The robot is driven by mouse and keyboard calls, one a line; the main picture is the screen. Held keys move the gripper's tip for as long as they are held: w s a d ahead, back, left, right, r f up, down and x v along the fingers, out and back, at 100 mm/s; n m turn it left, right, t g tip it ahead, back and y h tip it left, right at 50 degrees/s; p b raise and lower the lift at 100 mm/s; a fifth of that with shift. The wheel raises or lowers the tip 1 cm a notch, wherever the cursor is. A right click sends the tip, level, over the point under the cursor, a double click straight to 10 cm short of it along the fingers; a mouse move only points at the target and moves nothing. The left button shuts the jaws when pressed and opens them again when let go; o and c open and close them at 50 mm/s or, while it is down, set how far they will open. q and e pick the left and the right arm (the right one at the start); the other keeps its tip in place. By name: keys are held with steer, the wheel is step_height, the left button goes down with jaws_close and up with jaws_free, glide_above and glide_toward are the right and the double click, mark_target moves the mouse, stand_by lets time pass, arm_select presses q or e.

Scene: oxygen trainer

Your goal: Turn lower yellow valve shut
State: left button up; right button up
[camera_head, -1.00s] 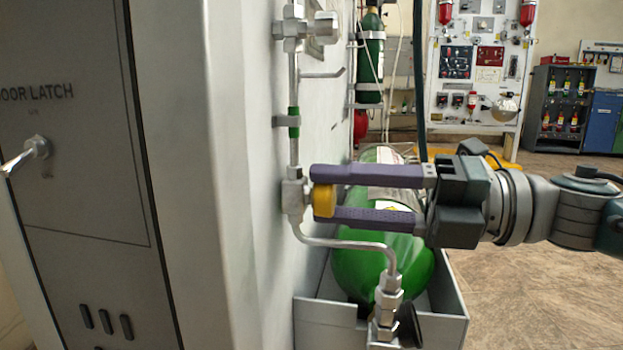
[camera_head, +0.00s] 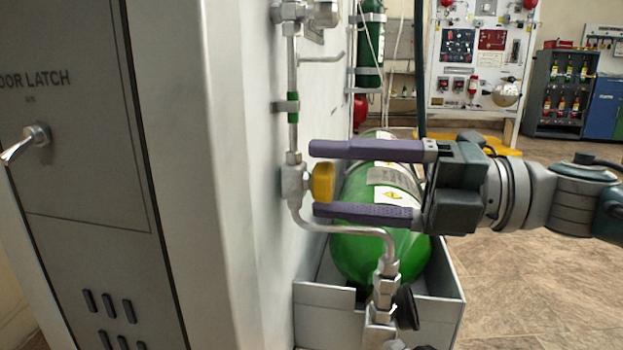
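The lower yellow valve (camera_head: 322,182) is a small knob on a metal fitting (camera_head: 294,181) of the pipe on the cabinet's side wall. My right gripper (camera_head: 316,180) comes in from the right with its two purple fingers spread, one above the knob and one below it. There is a visible gap between each finger and the knob, so it is open and holds nothing. The fingertips reach close to the cabinet wall. My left gripper is not in view.
The grey cabinet (camera_head: 165,120) with a latch handle (camera_head: 36,140) fills the left. A green cylinder (camera_head: 380,250) lies behind and below my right gripper in a metal tray (camera_head: 440,310). A bent pipe (camera_head: 350,229) runs below the valve. Open floor lies at right.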

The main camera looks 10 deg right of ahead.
steer(key=shift+d, duration=0.2)
steer(key=p+v, duration=0.1)
steer(key=v, duration=0.8)
steer(key=shift+s+d+r, duration=0.1)
steer(key=shift+s+d, duration=0.05)
steer(key=shift+d, duration=0.1)
